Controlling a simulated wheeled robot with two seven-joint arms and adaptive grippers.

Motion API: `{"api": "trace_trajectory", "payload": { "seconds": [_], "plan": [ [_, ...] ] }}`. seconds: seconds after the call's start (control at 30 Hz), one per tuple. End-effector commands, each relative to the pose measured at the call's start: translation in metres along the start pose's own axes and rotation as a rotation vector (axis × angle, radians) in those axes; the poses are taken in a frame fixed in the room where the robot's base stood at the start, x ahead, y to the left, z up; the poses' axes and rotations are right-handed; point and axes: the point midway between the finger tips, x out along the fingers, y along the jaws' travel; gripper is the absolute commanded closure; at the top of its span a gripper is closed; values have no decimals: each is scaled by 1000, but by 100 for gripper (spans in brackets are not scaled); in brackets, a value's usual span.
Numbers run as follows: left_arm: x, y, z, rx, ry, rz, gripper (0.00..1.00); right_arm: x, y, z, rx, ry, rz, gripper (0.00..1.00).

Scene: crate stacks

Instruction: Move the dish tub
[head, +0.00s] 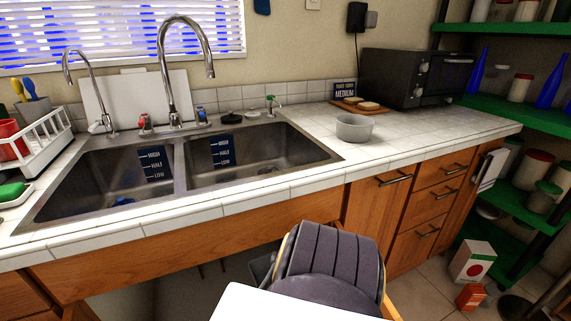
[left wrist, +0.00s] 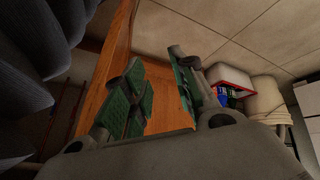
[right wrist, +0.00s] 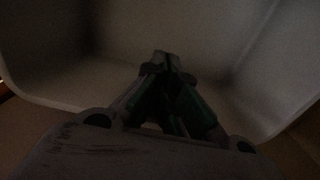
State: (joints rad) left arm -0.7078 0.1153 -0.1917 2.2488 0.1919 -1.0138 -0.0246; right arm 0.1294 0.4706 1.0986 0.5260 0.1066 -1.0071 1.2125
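A round light grey tub (head: 353,128) stands upright on the tiled counter, right of the double sink; I cannot tell whether it is the dish tub. The right wrist view shows a large pale tub-like shape (right wrist: 220,35) with rounded corners, close up and dim. My right gripper (right wrist: 162,62) is in front of it with its fingertips together and nothing visible between them; whether it touches the pale shape is unclear. My left gripper (left wrist: 160,72) is open and empty, with a wooden panel (left wrist: 167,100) behind its fingers. Neither gripper shows in the head view.
The double sink (head: 185,165) fills the left counter, with a dish rack (head: 45,135) beside it. A toaster oven (head: 415,78) and a board (head: 362,107) stand behind the round tub. A dark ribbed chair (head: 330,260) is in front. Green shelves (head: 520,115) stand right.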

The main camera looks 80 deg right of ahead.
Motion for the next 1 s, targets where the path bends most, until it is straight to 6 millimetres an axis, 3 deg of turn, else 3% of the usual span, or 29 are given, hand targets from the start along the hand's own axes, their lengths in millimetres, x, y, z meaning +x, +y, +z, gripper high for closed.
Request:
{"api": "trace_trajectory", "payload": {
  "seconds": [0.47, 1.0],
  "plan": [
    [-2, 0, -8, 7, 12, 0, 73, -2, 0, 0, 0, 0, 1, 100],
    [-2, 0, -7, 5, 10, -1, 73, -21, 0, 0, 0, 1, 1, 100]
  ]
}}
